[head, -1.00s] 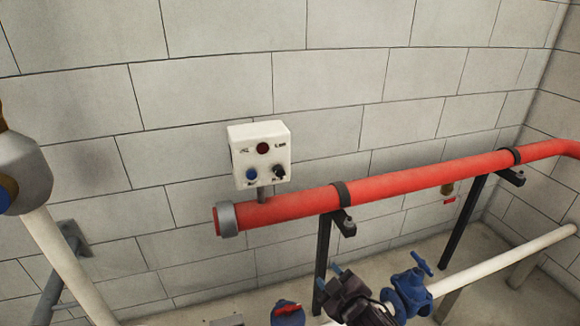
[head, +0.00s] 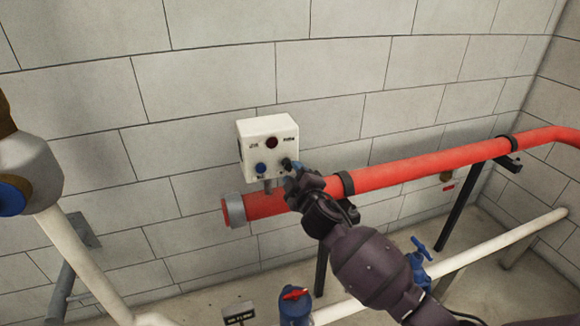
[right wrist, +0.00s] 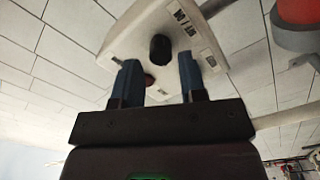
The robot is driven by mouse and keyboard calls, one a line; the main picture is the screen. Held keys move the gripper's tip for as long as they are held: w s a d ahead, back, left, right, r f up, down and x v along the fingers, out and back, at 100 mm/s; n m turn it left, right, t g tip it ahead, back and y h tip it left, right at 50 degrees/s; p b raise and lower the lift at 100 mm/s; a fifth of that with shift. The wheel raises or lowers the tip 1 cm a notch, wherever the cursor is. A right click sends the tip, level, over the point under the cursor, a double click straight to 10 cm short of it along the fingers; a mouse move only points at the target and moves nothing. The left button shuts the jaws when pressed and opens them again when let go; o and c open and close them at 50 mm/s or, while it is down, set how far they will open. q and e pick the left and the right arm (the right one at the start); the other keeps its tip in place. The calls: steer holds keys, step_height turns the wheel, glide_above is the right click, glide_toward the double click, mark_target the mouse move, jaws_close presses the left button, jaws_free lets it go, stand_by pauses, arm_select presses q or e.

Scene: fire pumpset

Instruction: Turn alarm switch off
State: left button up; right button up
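The white alarm box (head: 250,150) is fixed on the block wall above the red pipe's left end. My right gripper (head: 292,172) is at the box's lower right corner, close to the switch. In the right wrist view its two blue fingers (right wrist: 158,82) are apart, and the black switch (right wrist: 160,48) shows in line with the gap between them. I cannot tell whether they touch it. My left gripper is not in view.
The red pipe (head: 420,173) runs beneath the box and behind my right arm, on black supports. A white pipe (head: 500,243) and a blue valve (head: 421,250) lie lower right. Another white pipe (head: 78,262) stands at the left. The wall around the box is clear.

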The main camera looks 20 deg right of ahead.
mark_target(290, 167)
steer(key=shift+w, duration=1.85)
jaws_close()
